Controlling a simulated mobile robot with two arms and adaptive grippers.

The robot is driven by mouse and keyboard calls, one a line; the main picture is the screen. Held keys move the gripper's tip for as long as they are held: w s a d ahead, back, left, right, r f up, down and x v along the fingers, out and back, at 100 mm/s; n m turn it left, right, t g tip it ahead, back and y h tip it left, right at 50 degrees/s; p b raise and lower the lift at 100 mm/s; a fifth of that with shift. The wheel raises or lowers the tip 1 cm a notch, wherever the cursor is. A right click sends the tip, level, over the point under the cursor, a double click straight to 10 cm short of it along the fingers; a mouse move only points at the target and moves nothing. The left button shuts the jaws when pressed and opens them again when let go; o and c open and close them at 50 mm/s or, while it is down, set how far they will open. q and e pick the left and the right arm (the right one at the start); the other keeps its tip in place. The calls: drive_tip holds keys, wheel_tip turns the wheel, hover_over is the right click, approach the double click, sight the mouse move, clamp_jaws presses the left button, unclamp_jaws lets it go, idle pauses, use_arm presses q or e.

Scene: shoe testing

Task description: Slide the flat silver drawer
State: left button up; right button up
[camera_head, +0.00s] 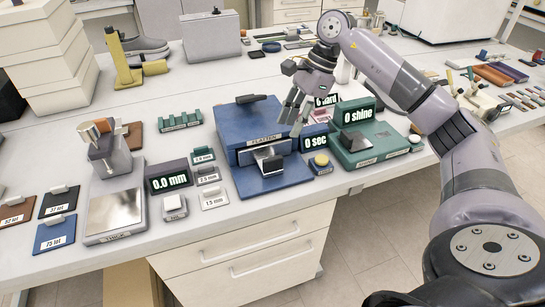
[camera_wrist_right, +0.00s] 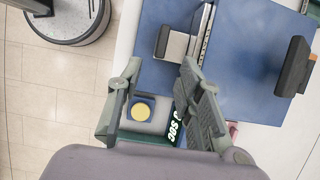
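The blue press marked FLATTEN (camera_head: 240,126) stands near the table's front edge. Its flat silver drawer (camera_head: 264,153), with a black handle block (camera_head: 272,165), shows at the front over the blue base. In the right wrist view the silver drawer (camera_wrist_right: 178,46) and its dark handle (camera_wrist_right: 161,42) lie beyond the fingertips. My right gripper (camera_head: 290,120) is open and empty, above the press's right side; its spread fingers also show in the right wrist view (camera_wrist_right: 160,85). They are apart from the handle. My left gripper is not in view.
A yellow round button (camera_head: 321,160) and a "0 sec" display (camera_head: 315,142) sit right of the press. A green "0 shine" device (camera_head: 368,140) stands farther right. A "0.0 mm" gauge (camera_head: 168,180) and small labelled blocks are to the left. A black lever (camera_head: 251,99) tops the press.

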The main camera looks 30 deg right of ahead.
approach(274, 158)
wheel_tip(274, 158, down, 2)
drive_tip(key=x, duration=0.2)
drive_tip(key=p+x, duration=0.1)
drive_tip(key=x, duration=0.2)
drive_tip(key=p+x, duration=0.1)
drive_tip(key=x, duration=0.1)
drive_tip(key=shift+w+a+f, duration=0.2)
drive_tip(key=shift+a, duration=0.35)
drive_tip(key=shift+a+f, duration=0.15)
drive_tip(key=shift+f, duration=0.35)
drive_tip(key=c, duration=0.8)
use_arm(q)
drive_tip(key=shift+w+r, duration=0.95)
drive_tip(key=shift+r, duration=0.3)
